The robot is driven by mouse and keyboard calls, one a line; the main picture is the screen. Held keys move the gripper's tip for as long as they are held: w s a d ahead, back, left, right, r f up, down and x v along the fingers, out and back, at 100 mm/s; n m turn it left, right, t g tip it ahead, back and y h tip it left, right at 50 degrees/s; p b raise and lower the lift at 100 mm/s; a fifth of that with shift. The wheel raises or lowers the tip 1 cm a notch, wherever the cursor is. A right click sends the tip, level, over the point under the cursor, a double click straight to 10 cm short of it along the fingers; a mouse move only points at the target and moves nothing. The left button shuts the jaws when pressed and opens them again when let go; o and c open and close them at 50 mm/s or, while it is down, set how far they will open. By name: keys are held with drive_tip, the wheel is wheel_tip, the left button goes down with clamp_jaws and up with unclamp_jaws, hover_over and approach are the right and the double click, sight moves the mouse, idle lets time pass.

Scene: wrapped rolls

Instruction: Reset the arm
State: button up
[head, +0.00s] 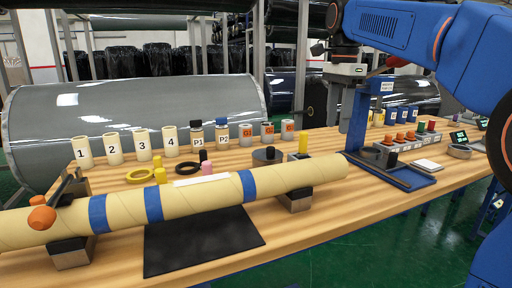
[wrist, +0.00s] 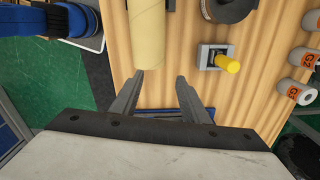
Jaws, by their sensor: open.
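My blue arm reaches in from the right in the head view. My gripper (wrist: 160,88) is open in the wrist view, with nothing between its two fingers. In the head view my gripper (head: 346,125) hangs above the right part of the wooden table (head: 300,225), just beyond the right end of the long tan roll (head: 210,195). The wrist view shows one end of the tan roll (wrist: 160,35) ahead of the fingers, with bare table in between. The roll has blue bands and lies on dark-topped supports.
Numbered tan cylinders (head: 113,149) and several labelled bottles and cups (head: 197,137) line the table's back. A blue stand (head: 404,177) and a row of coloured knobs (head: 405,140) are at the right. A black mat (head: 205,242) lies before the roll.

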drive_tip(key=s+d+f+n, duration=0.1)
drive_tip(key=s+f+n, duration=0.1)
drive_tip(key=s+f, duration=0.2)
drive_tip(key=s+d+f+n+t, duration=0.1)
drive_tip(key=s+d+f+n, duration=0.1)
drive_tip(key=s, duration=0.3)
drive_tip(key=s+d+f+n+t, duration=0.1)
drive_tip(key=s+f+n, duration=0.2)
drive_tip(key=s+f, duration=0.2)
drive_tip(key=shift+s+d+f, duration=0.2)
drive_tip(key=shift+s+f, duration=0.1)
drive_tip(key=s+d+f+n+t, duration=0.1)
drive_tip(key=s+f+n, duration=0.3)
drive_tip(key=s+f, duration=0.3)
drive_tip(key=s+d+f+n+t, duration=0.1)
drive_tip(key=s+f+n, duration=0.3)
drive_tip(key=s+f, duration=0.3)
wheel_tip(320, 180, down, 6)
drive_tip(key=shift+s+d+r+t, duration=0.15)
drive_tip(key=shift+s+d+t, duration=0.1)
drive_tip(key=shift+s+t, duration=0.1)
